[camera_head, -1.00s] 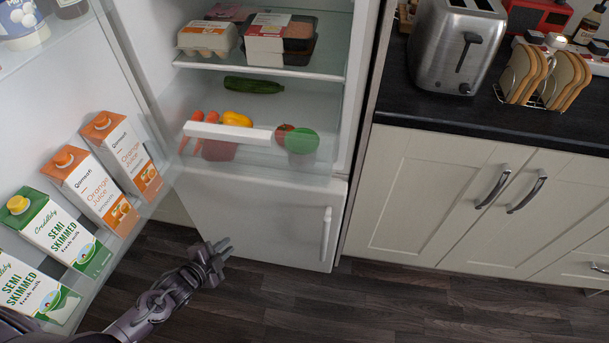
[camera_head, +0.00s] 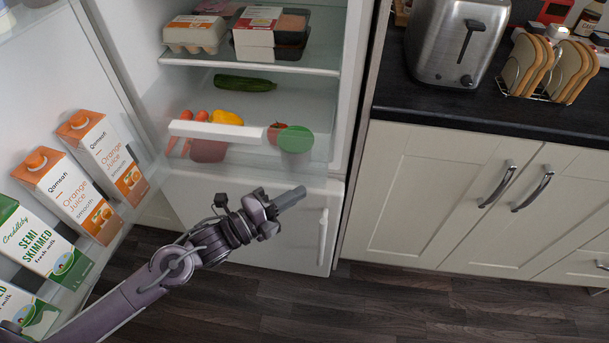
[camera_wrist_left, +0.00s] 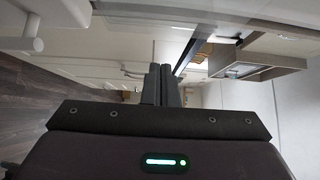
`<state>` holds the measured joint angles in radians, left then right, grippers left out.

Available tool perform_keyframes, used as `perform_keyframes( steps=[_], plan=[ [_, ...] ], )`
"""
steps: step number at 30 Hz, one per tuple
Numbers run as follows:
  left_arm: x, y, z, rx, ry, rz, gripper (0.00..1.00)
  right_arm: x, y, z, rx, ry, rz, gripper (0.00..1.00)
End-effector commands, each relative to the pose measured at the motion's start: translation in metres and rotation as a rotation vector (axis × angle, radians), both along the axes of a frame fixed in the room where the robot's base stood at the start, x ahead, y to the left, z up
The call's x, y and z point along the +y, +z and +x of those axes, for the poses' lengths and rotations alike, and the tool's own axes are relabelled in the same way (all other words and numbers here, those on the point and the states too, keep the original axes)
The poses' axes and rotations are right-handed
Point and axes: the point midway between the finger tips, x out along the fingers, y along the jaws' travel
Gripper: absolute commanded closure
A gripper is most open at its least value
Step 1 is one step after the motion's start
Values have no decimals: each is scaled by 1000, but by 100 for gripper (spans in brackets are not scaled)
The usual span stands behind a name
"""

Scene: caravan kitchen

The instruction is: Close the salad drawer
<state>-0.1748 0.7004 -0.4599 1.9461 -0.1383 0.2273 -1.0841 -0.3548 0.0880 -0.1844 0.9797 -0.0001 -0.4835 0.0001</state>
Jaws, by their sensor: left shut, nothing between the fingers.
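The salad drawer (camera_head: 240,132) is a clear drawer with a white front bar, low in the open fridge. My left gripper (camera_head: 290,198) is shut and empty. In the head view it shows below the drawer's front bar, in front of the white lower door. I cannot tell whether it touches anything. In the left wrist view its closed fingers (camera_wrist_left: 162,84) point away from the camera. My right gripper is not in view.
The fridge door (camera_head: 150,205) stands open at the left, with juice and milk cartons on its shelf. A glass shelf (camera_head: 250,66) above the drawer holds eggs and packs. A counter with a toaster (camera_head: 457,45) stands at the right. The floor (camera_head: 330,310) in front is clear.

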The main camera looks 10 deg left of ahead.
Motion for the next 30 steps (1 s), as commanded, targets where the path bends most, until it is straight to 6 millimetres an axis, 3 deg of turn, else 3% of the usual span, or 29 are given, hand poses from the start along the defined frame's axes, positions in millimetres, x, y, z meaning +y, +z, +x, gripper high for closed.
perform_keyframes(
  steps=[3, 10, 30],
  plan=[
    [-18, 2, 17, -3, 0, -4, 100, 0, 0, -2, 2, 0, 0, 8],
    [-16, 0, 47, 0, 1, 0, 100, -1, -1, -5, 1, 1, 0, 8],
    [-16, -1, 58, 1, 2, 1, 100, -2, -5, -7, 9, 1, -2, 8]
  ],
)
